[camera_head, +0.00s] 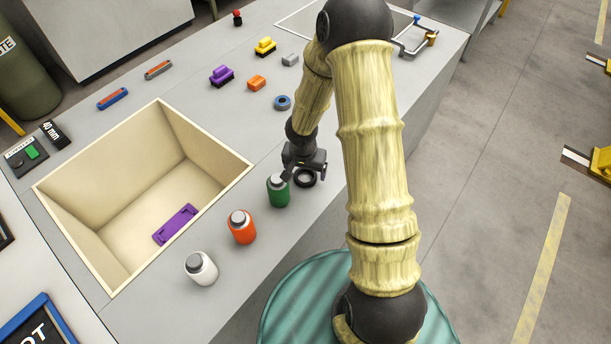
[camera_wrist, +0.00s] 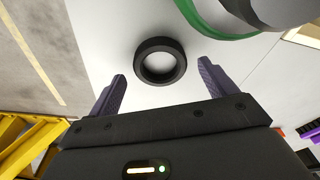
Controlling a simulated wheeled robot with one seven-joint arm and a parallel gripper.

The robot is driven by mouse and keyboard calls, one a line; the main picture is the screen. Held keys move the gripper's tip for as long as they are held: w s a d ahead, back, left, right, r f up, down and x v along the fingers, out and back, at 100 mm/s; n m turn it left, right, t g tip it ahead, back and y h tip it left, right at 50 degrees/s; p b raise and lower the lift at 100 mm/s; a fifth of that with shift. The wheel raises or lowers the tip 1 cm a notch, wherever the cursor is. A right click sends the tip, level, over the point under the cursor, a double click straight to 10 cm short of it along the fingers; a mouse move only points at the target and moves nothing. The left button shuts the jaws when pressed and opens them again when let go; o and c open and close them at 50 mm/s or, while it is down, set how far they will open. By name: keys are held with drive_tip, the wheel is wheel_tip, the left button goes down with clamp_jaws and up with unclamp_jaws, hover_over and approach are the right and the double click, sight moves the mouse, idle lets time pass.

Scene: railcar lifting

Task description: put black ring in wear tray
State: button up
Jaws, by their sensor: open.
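The black ring (camera_head: 306,185) lies flat on the grey bench, just right of the green bottle. It also shows whole in the wrist view (camera_wrist: 160,44), with pale bench through its hole. My gripper (camera_wrist: 162,73) is open and empty, its two purple fingers apart on either side of the ring's near part in that view. In the head view my gripper (camera_head: 300,170) is right over the ring and hides part of it. A deep beige open box (camera_head: 205,146) is set in the bench to the left, with a purple piece (camera_head: 175,225) inside. I cannot tell whether this is the wear tray.
A blue-grey ring (camera_head: 283,102) and small coloured blocks lie farther back.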

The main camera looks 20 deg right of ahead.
sight(305, 175)
drive_tip(key=shift+f, duration=0.8)
drive_tip(key=c, duration=1.1)
wheel_tip(305, 175, up, 10)
drive_tip(key=shift+r+p, duration=0.1)
drive_tip(key=shift+p, duration=1)
drive_tip(key=shift+c, duration=0.2)
